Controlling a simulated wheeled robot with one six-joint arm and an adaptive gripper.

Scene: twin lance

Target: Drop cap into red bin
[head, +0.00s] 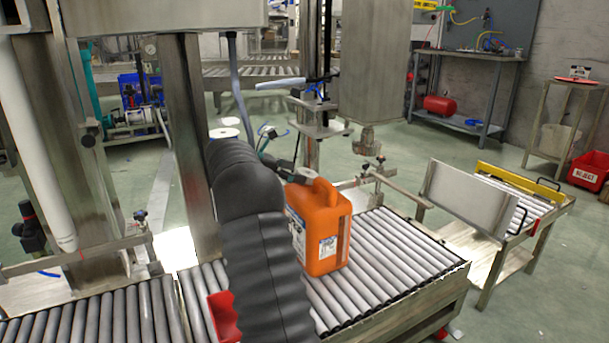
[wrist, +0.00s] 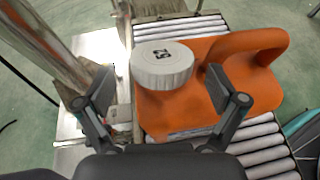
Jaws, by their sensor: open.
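The white round cap (wrist: 162,64) has dark printed characters on top and sits over the neck area of the orange jerrycan (wrist: 200,98). Whether it is screwed on I cannot tell. The jerrycan also stands upright on the roller conveyor in the head view (head: 324,232). My gripper (wrist: 161,76) is open, one finger to each side of the cap in the picture, with visible gaps and no clear contact. A red bin marked REJECT (head: 588,172) is at the far right edge.
The roller conveyor (head: 398,262) is clear right of the jerrycan. A red object (head: 224,317) shows partly behind my arm on the rollers. A metal post (head: 190,130) stands left of my arm. A filling nozzle (head: 367,140) hangs right of the jerrycan.

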